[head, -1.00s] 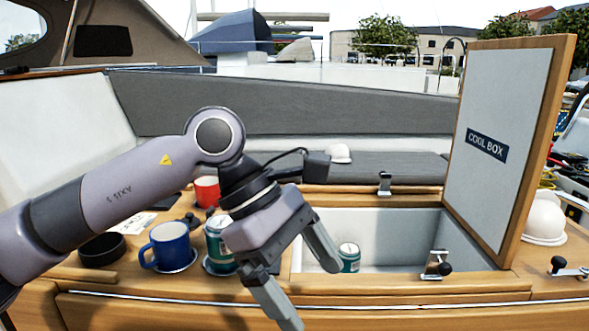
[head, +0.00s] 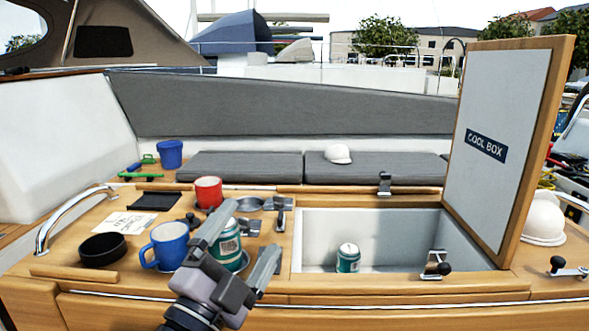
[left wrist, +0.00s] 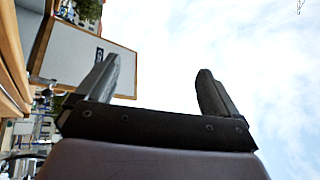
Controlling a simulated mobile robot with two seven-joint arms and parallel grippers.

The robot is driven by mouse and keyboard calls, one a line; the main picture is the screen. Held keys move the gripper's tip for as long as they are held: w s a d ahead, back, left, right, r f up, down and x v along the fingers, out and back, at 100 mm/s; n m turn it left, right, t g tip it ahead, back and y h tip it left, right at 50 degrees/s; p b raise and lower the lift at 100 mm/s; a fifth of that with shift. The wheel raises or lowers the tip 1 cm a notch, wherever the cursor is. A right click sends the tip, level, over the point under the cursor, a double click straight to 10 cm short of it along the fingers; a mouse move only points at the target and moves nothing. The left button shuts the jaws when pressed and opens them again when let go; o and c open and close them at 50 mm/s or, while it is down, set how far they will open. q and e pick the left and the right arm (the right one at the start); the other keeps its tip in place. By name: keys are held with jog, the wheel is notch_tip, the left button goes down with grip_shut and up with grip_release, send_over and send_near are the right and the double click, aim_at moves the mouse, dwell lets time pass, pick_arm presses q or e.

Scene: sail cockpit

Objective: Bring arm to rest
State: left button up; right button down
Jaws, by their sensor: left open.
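My left gripper (head: 243,243) is in the lower middle of the head view, in front of the wooden counter, with its fingers pointing up. It is open, with nothing between its fingers. In the left wrist view the same gripper (left wrist: 157,72) shows its two fingers spread against the sky. In the head view its fingers partly cover a teal can (head: 229,243) standing on the counter. My right gripper is not in view.
A blue mug (head: 167,246), a red mug (head: 208,192) and a black round dish (head: 102,249) stand on the counter (head: 75,225). The cool box (head: 400,230) is open, with its lid (head: 505,120) raised and a teal can (head: 348,258) inside.

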pick_arm(q)
jog(key=s+a+f+n+g+y, duration=0.35)
jog(key=a+f+n, duration=0.25)
jog(key=f, duration=0.4)
jog(key=s+a+f+n+g+y, duration=0.2)
jog(key=a+f+n+g+y, duration=0.25)
jog(key=f, duration=0.55)
jog(key=s+a+f+n+g+y, duration=0.1)
jog(key=s+a+f+n+g, duration=0.2)
jog(key=s, duration=0.4)
jog(key=s+a+f+n+g, duration=0.1)
jog(key=s+f+g, duration=0.2)
jog(key=s+f, duration=0.25)
jog(key=s+a+f+n+g+y, duration=0.1)
jog(key=s+a+f+n+g, duration=0.2)
jog(key=s, duration=0.4)
jog(key=w+d+f+m+t+h+p, duration=0.2)
jog(key=w+d+f+t, duration=0.2)
jog(key=w+f+t, duration=0.2)
jog(key=shift+f+t, duration=0.6)
jog(key=shift+f, duration=0.25)
